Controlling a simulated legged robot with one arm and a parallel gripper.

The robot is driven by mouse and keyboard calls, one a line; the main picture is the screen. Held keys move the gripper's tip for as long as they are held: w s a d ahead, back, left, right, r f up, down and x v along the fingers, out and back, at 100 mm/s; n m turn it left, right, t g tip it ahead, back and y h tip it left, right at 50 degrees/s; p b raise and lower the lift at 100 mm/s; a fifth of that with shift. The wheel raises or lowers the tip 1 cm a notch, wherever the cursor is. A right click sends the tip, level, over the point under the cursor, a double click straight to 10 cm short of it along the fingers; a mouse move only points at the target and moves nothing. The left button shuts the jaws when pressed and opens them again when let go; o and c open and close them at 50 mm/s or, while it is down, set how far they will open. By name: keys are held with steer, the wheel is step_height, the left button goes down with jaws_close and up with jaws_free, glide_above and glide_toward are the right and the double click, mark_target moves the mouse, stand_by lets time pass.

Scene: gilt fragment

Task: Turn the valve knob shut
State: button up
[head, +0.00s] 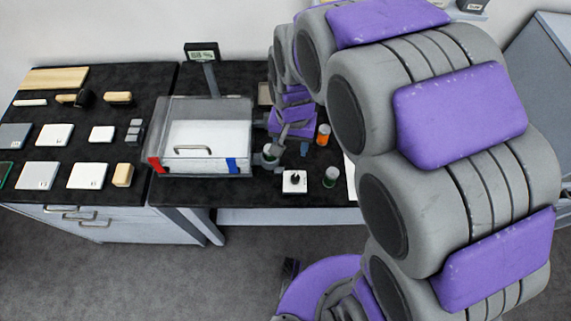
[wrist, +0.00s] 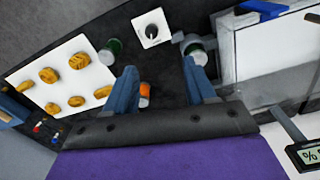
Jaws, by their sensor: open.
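A black knob (head: 294,178) with a pale pointer mark sits on a small white square plate (head: 294,187) near the table's front edge. In the wrist view the knob (wrist: 152,30) is beyond my fingertips, toward the top. My gripper (wrist: 164,75) is open, its two blue fingers spread apart with no object held between them. In the head view my gripper (head: 284,142) is above the table, behind the knob and slightly left of it. The fingers are apart from the knob. My arm hides part of the table to the right.
A clear-sided box (head: 205,135) stands left of the gripper, with a round jar (head: 271,157) beside it. An orange bottle (head: 323,134) and a green-banded vial (head: 330,177) stand right. A white tray (wrist: 35,92) holds several yellow-brown pieces. A display (head: 202,52) stands behind the box.

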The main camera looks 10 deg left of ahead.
steer(key=b, duration=0.1)
glide_toward(295, 177)
steer(key=f, duration=0.2)
steer(key=a+f+b, duration=0.1)
steer(key=f, duration=0.3)
steer(key=shift+a+f, duration=0.35)
steer(key=shift+f, duration=0.05)
steer(key=d+f, duration=0.2)
steer(key=d, duration=0.1)
steer(key=shift+s+d+b, duration=0.1)
steer(key=shift+s+b, duration=0.1)
steer(key=shift+b, duration=0.2)
steer(key=shift+w+f, duration=0.1)
steer(key=shift+w, duration=0.15)
steer(key=shift+s+a, duration=0.1)
steer(key=shift+a, duration=1.1)
steer(key=c, duration=0.3)
steer(key=shift+d, duration=0.65)
steer(key=c, duration=0.5)
steer(key=shift+a, duration=0.15)
jaws_close()
